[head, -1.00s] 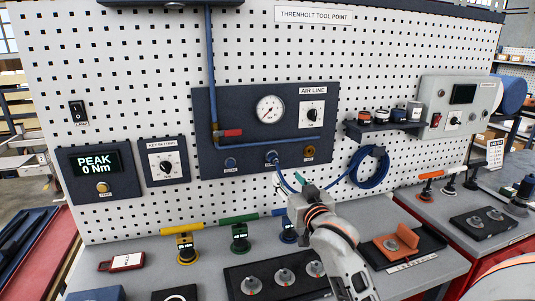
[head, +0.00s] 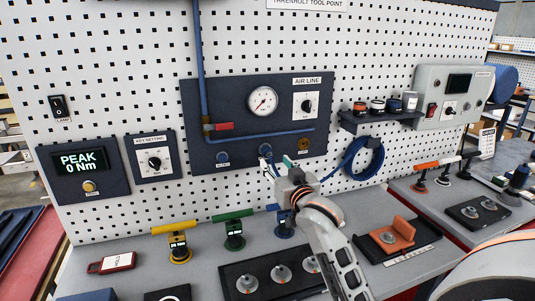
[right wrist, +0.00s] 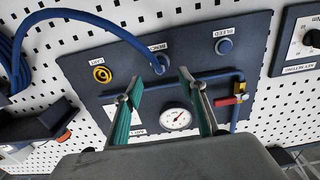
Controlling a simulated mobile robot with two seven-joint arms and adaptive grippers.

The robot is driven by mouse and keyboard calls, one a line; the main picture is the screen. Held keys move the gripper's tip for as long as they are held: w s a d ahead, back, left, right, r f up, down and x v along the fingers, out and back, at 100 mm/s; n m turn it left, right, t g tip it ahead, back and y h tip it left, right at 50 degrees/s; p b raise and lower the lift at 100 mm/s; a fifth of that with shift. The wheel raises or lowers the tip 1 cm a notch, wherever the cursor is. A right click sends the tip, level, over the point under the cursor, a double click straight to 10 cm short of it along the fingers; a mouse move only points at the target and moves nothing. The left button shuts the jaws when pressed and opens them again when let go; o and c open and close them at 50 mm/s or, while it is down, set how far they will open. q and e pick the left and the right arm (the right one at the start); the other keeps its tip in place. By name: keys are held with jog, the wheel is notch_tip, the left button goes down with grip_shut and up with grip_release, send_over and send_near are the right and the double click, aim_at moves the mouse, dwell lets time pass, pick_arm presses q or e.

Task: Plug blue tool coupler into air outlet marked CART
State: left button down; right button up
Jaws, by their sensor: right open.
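The blue tool coupler (head: 265,150) is seated in the middle outlet of the dark air line panel (head: 232,92), with its blue hose attached. In the right wrist view the coupler (right wrist: 160,66) shows just beyond and between my fingertips. The brass-ringed CART outlet (head: 304,145) is empty, right of the coupler; the wrist view shows it inverted, so the outlet (right wrist: 102,74) is at left there. My right gripper (head: 281,166) is open and empty, close below the coupler, with green-padded fingers (right wrist: 154,86) spread. I cannot tell whether they touch it. My left gripper is not in view.
The blue hose loops to a coil (head: 364,158) on the pegboard at right. A blue outlet (head: 222,157) is left of the coupler. A red-handled valve (head: 225,126) and gauge (head: 263,100) sit above. Yellow and green T-handled tools (head: 234,234) stand on the bench below.

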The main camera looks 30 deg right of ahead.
aim_at(270, 156)
jog(key=x, duration=0.6)
jog(key=shift+d, duration=0.1)
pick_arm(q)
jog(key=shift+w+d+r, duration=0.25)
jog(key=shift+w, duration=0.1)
pick_arm(e)
jog(key=shift+w+d, duration=0.1)
jog(key=shift+w, duration=0.3)
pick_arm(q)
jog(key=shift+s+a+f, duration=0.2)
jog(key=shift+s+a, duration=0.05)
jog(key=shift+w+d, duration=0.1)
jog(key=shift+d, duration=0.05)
pick_arm(e)
grip_shut()
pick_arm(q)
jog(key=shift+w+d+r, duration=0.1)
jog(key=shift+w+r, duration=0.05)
pick_arm(e)
jog(key=shift+s, duration=0.15)
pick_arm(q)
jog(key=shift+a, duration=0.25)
pick_arm(e)
jog(key=shift+v, duration=0.8)
